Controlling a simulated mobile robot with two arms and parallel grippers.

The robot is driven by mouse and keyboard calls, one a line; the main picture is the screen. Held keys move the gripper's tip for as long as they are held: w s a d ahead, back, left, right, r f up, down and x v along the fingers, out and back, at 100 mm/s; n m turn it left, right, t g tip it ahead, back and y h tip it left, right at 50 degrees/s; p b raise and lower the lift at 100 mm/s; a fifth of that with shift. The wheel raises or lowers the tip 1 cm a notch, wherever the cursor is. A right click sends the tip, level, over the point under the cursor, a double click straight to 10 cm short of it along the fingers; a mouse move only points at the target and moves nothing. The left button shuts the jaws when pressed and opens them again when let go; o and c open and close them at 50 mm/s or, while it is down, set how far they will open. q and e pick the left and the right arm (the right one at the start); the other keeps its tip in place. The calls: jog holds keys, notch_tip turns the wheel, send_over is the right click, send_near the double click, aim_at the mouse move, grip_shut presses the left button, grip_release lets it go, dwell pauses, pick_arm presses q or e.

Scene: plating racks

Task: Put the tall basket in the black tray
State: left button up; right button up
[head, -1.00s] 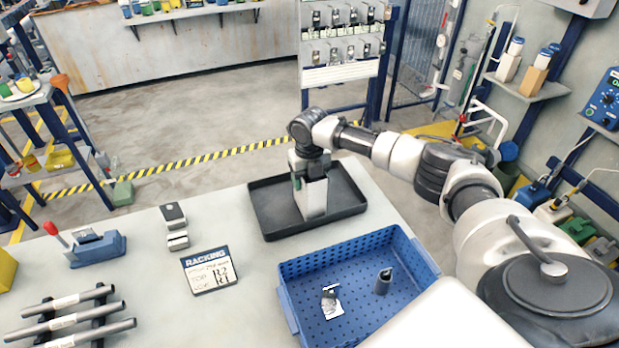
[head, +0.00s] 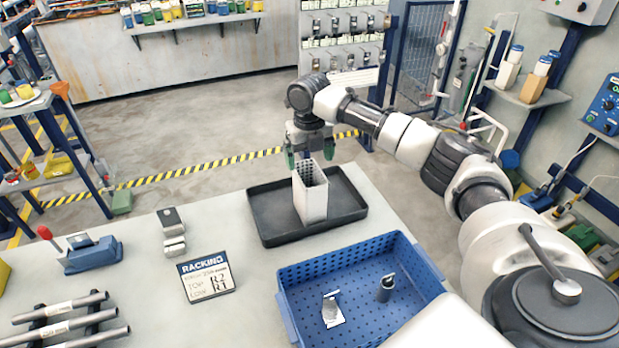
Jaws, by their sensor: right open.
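The tall basket (head: 312,203) is a white, open-topped box with perforated inner walls. It stands upright inside the black tray (head: 275,238) on the bench, near the tray's middle. My right gripper (head: 309,162) is above and behind the basket's top, with its green-tipped fingers spread apart and nothing held between them. The fingers appear clear of the basket's walls. My left gripper is not in view.
A blue perforated bin (head: 362,309) with two small parts in it stands in front of the tray. A racking sign (head: 207,275), a small metal clamp (head: 172,232) and several grey rods (head: 65,325) lie to the left. The bench between sign and tray is clear.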

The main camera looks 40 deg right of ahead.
notch_tip(320, 180, up, 4)
jog(key=shift+f, duration=0.25)
jog(key=shift+f, duration=0.1)
dwell(0.4)
